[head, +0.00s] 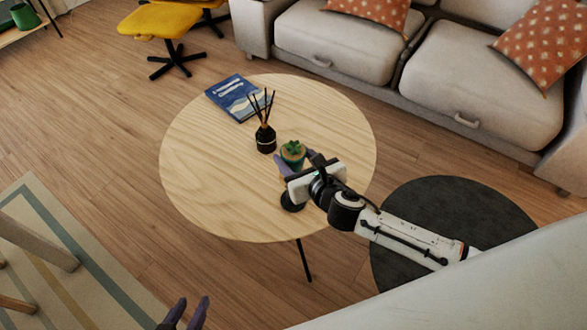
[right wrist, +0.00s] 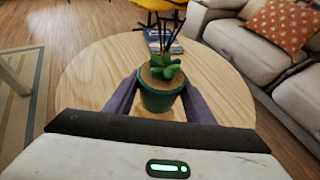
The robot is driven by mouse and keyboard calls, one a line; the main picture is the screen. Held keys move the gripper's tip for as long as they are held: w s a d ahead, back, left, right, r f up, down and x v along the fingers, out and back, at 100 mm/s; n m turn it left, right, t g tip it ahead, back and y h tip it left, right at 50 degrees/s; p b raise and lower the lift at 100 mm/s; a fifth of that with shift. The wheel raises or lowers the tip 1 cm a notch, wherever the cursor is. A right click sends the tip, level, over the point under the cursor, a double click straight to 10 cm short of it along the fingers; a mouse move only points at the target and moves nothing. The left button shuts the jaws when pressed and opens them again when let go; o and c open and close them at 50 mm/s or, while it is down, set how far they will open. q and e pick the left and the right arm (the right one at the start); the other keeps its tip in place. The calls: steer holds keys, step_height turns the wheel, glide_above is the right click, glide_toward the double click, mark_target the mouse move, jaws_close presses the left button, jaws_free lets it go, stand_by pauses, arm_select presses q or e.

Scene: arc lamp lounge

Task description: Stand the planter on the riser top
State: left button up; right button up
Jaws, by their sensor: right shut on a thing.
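The planter is a small green pot with a succulent (head: 292,152), upright at the round wooden table's near right part; it also shows in the right wrist view (right wrist: 160,98). My right gripper (head: 296,160) is shut on the pot, with one purple finger on each side. A riser is not clearly seen; a pale wooden patch shows just below the pot in the right wrist view, and I cannot tell whether it is the riser or tabletop. I cannot tell whether the pot touches what is under it. My left gripper (head: 190,308) is open and empty at the bottom edge, away from the table.
On the table (head: 205,190) stand a black reed diffuser (head: 265,138), just left of the planter, and a blue book (head: 238,98) at the back left. The table's left and front parts are clear. A sofa (head: 340,50) stands behind; a dark round pouf or rug (head: 410,205) is at right.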

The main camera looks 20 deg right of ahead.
mark_target(293, 167)
steer(key=shift+f+b, duration=0.8)
steer(key=shift+f, duration=1)
steer(key=shift+f, duration=0.2)
steer(key=o, duration=1.3)
steer(key=shift+f, duration=0.1)
steer(key=shift+o, duration=0.2)
